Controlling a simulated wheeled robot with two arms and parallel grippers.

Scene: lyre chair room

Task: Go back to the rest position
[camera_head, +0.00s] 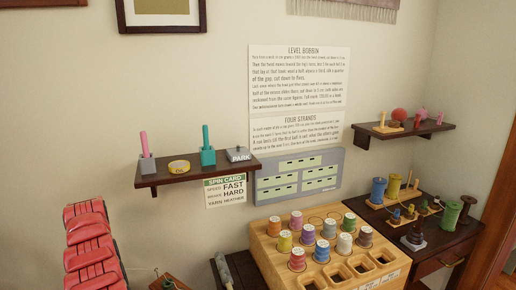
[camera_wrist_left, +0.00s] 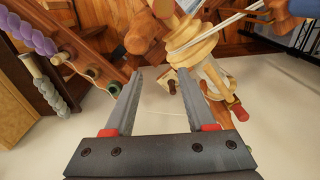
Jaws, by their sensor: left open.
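My left gripper (camera_wrist_left: 160,105) shows in the left wrist view. Its two grey fingers stand apart with nothing between them. Beyond the fingertips is a pale wooden turned piece (camera_wrist_left: 195,45) with cords and red-tipped pegs. Whether the fingers touch it is not clear, but they look apart from it. Neither gripper shows in the head view. My right gripper is not seen in any view.
In the head view, a wooden block (camera_head: 262,262) holds several coloured spools. A dark shelf (camera_head: 195,172) carries small items. Another shelf (camera_head: 405,132) hangs at right above a dark side table (camera_head: 450,235). Red stacked forms (camera_head: 90,245) stand at lower left.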

